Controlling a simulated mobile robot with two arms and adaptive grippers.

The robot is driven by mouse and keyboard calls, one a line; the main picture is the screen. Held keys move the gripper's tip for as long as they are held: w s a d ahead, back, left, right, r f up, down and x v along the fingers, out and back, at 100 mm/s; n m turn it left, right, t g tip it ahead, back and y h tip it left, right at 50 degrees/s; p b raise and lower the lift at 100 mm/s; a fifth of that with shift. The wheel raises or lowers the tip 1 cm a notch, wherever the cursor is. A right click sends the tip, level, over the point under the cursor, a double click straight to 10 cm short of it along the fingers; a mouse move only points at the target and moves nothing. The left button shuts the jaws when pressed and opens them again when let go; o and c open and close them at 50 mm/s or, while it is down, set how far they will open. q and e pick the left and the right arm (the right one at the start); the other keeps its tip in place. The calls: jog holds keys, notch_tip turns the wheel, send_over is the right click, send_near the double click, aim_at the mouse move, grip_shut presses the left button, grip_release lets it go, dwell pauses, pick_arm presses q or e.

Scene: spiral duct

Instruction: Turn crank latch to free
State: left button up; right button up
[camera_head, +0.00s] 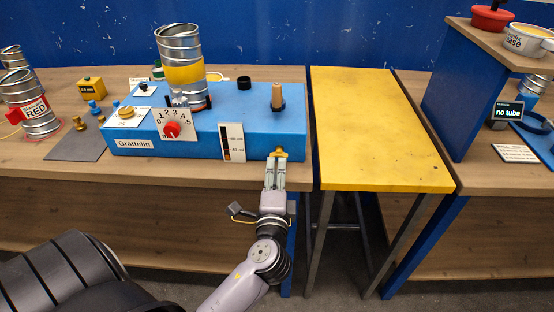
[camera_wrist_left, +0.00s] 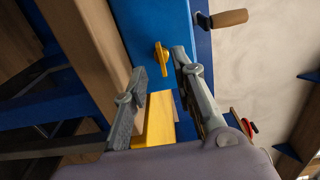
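The yellow latch (camera_head: 280,153) sits on the front face of the blue Grattelin machine (camera_head: 225,152), near its right end. In the left wrist view the latch (camera_wrist_left: 161,58) is a small yellow knob on the blue face. My left gripper (camera_head: 275,161) is in front of it, and in the wrist view its fingers (camera_wrist_left: 158,64) are apart, with the latch showing between the tips. I cannot tell whether they touch it. The crank's wooden handle (camera_head: 277,95) stands on top of the machine, and also shows in the wrist view (camera_wrist_left: 229,18). My right gripper is not in view.
A spiral duct (camera_head: 182,58) stands on the machine, behind a red dial (camera_head: 172,129). A yellow table (camera_head: 375,125) stands to the right, with a gap between. Another bench (camera_head: 425,93) is farther right. A duct labelled RED (camera_head: 38,118) is at the left.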

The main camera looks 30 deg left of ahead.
pick_arm(q)
jog(key=v, duration=0.6)
dwell(0.3)
jog(key=s+d+f+g+h, duration=0.1)
jog(key=d+f+g+h, duration=0.1)
jog(key=f, duration=1)
jog(key=s+d+f+g+h, duration=0.2)
jog(key=f+h, duration=0.1)
jog(key=f, duration=0.8)
jog(key=s+d+f+g+h, duration=0.1)
jog(key=d+f+g+h, duration=0.1)
jog(key=f, duration=1)
jog(key=s+f+n+g+h, duration=0.2)
jog(key=s+f+n+g, duration=0.15)
jog(key=s+f, duration=1)
jog(key=s+a+f+n+g, duration=0.1)
jog(key=s+f+n+g, duration=0.1)
jog(key=s+f, duration=0.3)
jog(key=s+a+f+n+g, duration=0.1)
jog(key=s+f+n, duration=0.3)
jog(key=s, duration=0.8)
jog(key=shift+s+a+f+g+h, duration=0.25)
jog(key=shift+s+f+g+h, duration=0.1)
jog(key=shift+f+g, duration=0.5)
